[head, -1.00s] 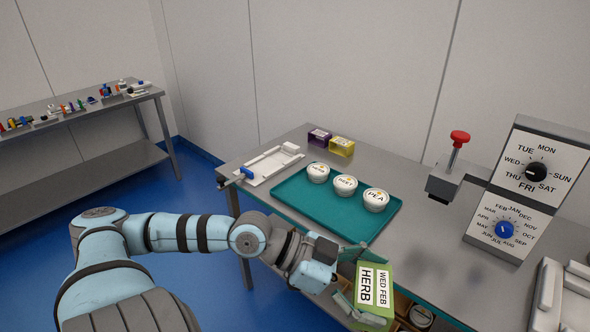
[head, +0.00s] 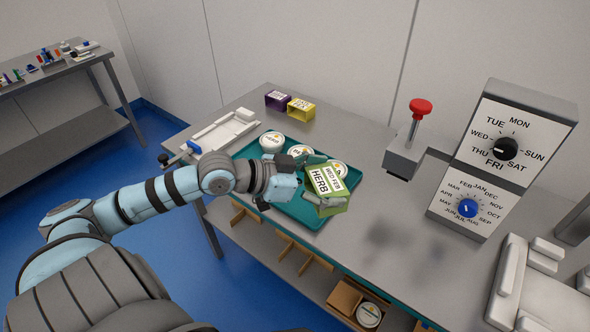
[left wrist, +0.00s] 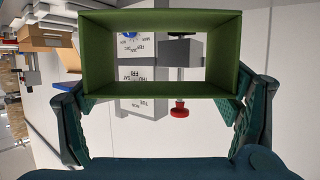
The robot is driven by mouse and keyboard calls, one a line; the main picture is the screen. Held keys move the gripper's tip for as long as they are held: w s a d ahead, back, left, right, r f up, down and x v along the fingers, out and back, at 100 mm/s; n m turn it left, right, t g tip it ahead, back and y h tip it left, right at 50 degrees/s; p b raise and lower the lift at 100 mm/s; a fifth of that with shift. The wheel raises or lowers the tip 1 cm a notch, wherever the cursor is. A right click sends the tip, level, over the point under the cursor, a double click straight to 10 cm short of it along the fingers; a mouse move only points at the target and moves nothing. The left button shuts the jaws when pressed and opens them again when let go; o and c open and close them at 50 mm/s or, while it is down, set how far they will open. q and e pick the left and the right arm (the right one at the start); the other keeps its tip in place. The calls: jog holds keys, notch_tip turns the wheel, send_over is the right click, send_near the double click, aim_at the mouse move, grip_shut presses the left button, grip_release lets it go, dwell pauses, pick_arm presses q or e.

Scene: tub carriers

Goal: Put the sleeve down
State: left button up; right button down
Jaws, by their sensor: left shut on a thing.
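The green sleeve (head: 326,186) has a white label reading WED FEB HERB. My left gripper (head: 319,181) is shut on it, one finger along each side. In the head view the sleeve appears over the right part of the teal tray (head: 284,207); its exact height is unclear. The left wrist view looks straight through the open, empty sleeve (left wrist: 160,89) between the fingers. Three white tubs stand on the tray: a left one (head: 271,142), a middle one (head: 300,153) and a right one (head: 339,167), partly hidden by the sleeve. My right gripper is not in view.
A purple sleeve (head: 278,100) and a yellow sleeve (head: 301,109) stand at the back. A white fixture (head: 222,133) lies left of the tray. A red-handled stamp (head: 406,150) and a dial panel (head: 494,155) stand right.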

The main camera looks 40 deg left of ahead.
pick_arm(q)
jog(key=w+a+r+n+t+y+p, duration=0.1)
jog(key=w+a+n+y, duration=0.45)
jog(key=a, duration=0.25)
jog(key=w+a+r+n+y, duration=0.1)
jog(key=w+a+n+y, duration=0.45)
jog(key=a+y, duration=0.2)
jog(key=shift+n, duration=0.3)
jog(key=f+b, duration=0.1)
jog(key=f, duration=0.5)
jog(key=s+f+b, duration=0.1)
jog(key=f, duration=0.6)
jog(key=f+b, duration=0.1)
jog(key=f, duration=0.5)
jog(key=shift+s+a+f+b, duration=0.25)
jog(key=shift+a+f+b, duration=0.1)
jog(key=shift+a+b, duration=0.05)
jog(key=shift+r, duration=0.1)
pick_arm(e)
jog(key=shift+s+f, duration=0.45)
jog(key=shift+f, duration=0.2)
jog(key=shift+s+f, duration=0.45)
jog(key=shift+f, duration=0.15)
pick_arm(q)
jog(key=o, duration=0.9)
jog(key=shift+c, duration=0.2)
